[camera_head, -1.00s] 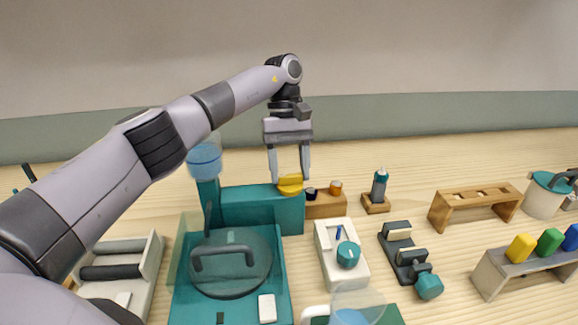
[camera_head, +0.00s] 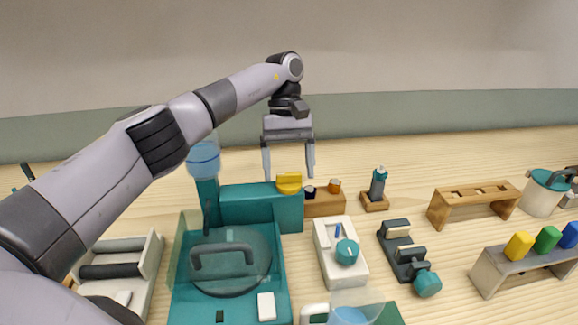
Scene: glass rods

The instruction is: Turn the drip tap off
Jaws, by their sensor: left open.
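The yellow tap knob (camera_head: 289,183) sits on top of the right end of the teal block (camera_head: 250,208). I take this knob to be the drip tap's handle. A clear vessel of blue liquid (camera_head: 204,160) stands above the block's left end, partly behind my left arm. My left gripper (camera_head: 289,176) points down over the knob. Its jaws are open, with one finger on each side of the knob and visible gaps between. My right gripper is not in view.
A teal tray with a round handled lid (camera_head: 230,262) is in front of the block. A wooden stand with small knobs (camera_head: 325,203) adjoins it on the right. A white box with a teal dial (camera_head: 346,252) is nearer. Bare table lies behind the block.

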